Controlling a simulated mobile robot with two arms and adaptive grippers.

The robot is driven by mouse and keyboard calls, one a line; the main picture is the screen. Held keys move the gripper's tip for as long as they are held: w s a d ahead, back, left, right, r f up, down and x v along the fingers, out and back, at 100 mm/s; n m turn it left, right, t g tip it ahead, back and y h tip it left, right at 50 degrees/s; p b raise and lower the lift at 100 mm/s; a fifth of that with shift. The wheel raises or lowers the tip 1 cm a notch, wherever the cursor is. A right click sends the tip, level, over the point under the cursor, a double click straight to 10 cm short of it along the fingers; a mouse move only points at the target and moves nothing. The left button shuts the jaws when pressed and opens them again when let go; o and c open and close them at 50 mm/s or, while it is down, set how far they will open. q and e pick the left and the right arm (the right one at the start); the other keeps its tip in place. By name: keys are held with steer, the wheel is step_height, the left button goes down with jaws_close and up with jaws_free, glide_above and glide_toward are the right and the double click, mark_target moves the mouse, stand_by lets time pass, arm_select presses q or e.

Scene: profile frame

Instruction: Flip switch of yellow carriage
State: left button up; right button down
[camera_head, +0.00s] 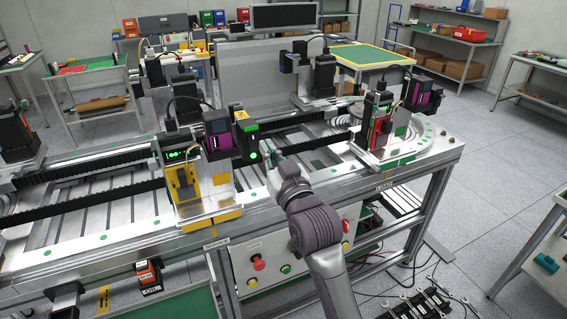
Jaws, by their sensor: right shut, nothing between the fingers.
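The yellow carriage (219,184) stands on the near rail of the long machine, left of centre in the head view. A small switch-like block (182,183) sits on its front face; its position is too small to tell. Green lights show on the carriage's upper units. My right gripper (271,168) is to the right of the yellow carriage, above the near edge of the machine, apart from the carriage. It is small and partly hidden by my wrist, shut and empty. My left gripper is not in view.
A red carriage (364,132) stands on the same rail further right. A panel (290,247) with red, green and yellow buttons is below the machine edge. Wrenches (428,304) lie at the lower right. The rail between the two carriages is mostly clear.

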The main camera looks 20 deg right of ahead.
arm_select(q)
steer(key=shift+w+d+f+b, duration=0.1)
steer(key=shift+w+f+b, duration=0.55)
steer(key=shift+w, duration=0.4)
arm_select(e)
steer(key=s+r, duration=0.1)
steer(key=s, duration=0.5)
steer(key=shift+d+r, duration=0.2)
